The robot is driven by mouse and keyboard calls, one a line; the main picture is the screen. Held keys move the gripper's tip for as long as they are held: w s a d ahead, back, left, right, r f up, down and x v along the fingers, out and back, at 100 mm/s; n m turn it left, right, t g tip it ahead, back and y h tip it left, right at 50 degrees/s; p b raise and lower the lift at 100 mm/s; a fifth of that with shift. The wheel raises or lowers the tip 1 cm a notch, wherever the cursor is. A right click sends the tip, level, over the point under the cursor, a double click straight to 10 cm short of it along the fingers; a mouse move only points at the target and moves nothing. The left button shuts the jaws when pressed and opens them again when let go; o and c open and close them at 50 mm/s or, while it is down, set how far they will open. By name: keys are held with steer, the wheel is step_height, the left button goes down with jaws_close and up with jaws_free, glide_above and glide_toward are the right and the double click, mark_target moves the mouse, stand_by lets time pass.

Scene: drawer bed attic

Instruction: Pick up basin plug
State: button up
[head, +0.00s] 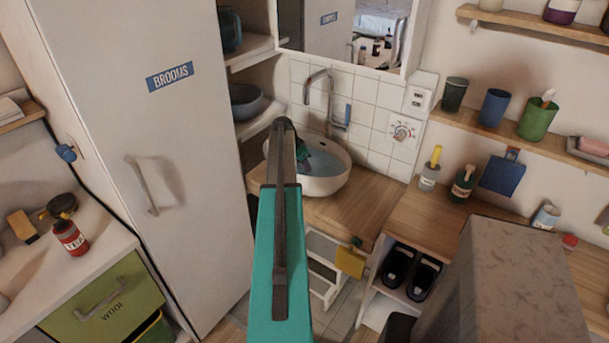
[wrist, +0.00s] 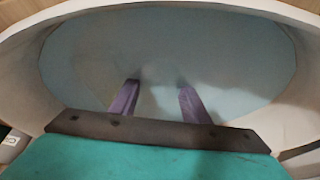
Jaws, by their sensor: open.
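The white round basin (head: 322,186) sits on a wooden counter and holds pale blue water (head: 322,165). In the wrist view the basin's pale rim (wrist: 22,70) curves around the water (wrist: 220,60). My gripper (wrist: 160,86) is open, its two purple fingers spread apart and pointing into the basin. Their tips look dark and blurred at or under the water. I cannot make out the basin plug in either view; only a faint, blurred shade shows near the fingertips. In the head view my arm reaches over the basin's left side and hides part of it.
A curved tap (head: 318,80) rises behind the basin. The tall broom cupboard (head: 120,130) stands close on the left, with a shelf bowl (head: 245,101) beside it. The wooden counter (head: 375,200) right of the basin is clear. A yellow cloth (head: 350,262) hangs at its front.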

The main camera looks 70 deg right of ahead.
steer(key=c, duration=0.9)
steer(key=shift+w, duration=0.1)
steer(key=shift+r, duration=0.2)
steer(key=shift+w+d+r, duration=0.1)
steer(key=shift+r, duration=0.05)
steer(key=shift+r+b, duration=0.35)
steer(key=shift+r, duration=0.35)
jaws_close()
step_height(320, 180, up, 8)
steer(key=b, duration=0.2)
steer(key=shift+s, duration=0.2)
steer(key=shift+r, duration=0.15)
